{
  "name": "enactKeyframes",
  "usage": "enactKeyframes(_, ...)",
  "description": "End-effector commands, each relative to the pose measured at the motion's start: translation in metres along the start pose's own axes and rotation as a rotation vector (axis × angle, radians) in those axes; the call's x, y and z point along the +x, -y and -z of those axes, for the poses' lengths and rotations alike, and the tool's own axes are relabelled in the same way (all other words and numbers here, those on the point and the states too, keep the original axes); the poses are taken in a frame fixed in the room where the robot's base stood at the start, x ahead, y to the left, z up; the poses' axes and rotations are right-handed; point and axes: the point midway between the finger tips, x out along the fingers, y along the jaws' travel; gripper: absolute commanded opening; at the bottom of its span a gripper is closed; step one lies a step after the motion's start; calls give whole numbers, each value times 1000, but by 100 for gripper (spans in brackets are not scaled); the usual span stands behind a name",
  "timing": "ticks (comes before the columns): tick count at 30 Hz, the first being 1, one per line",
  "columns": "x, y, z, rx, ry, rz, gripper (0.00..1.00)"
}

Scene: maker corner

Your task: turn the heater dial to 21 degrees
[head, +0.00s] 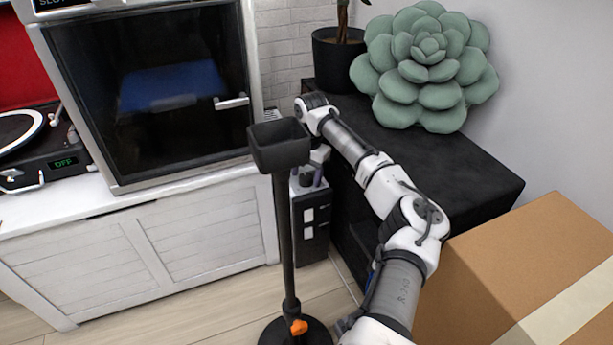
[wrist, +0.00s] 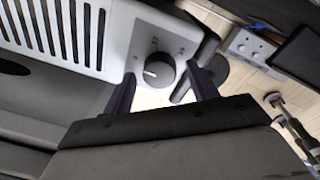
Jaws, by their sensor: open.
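The heater dial (wrist: 157,70) is a round dark knob with a white pointer mark, set on the white slotted heater panel (wrist: 122,38) in the wrist view. Its mark points toward the left of the picture. My gripper (wrist: 160,88) is open, with one dark finger to the left of the dial and one to the right. I cannot tell whether either finger touches it. In the head view my gripper (head: 314,179) is low beside the black cabinet, partly hidden by the stand, and the dial cannot be made out.
A dark stand with a square tray top (head: 279,146) rises close to the left of my arm. A black cabinet (head: 455,175) with a succulent (head: 425,65) is behind and right of the arm. A cardboard box (head: 540,260) fills the lower right. A socket strip (wrist: 255,47) shows beyond the heater.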

Motion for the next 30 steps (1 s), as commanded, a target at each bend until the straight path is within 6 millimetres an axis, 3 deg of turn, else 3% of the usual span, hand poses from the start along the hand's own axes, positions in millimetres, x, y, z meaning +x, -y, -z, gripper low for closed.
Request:
enactKeyframes(9, 2, 0, 0, 0, 0, 0, 58)
enactKeyframes(19, 2, 0, 0, 0, 0, 0, 15)
enactKeyframes(30, -2, -1, 1, 64, 1, -1, 14)
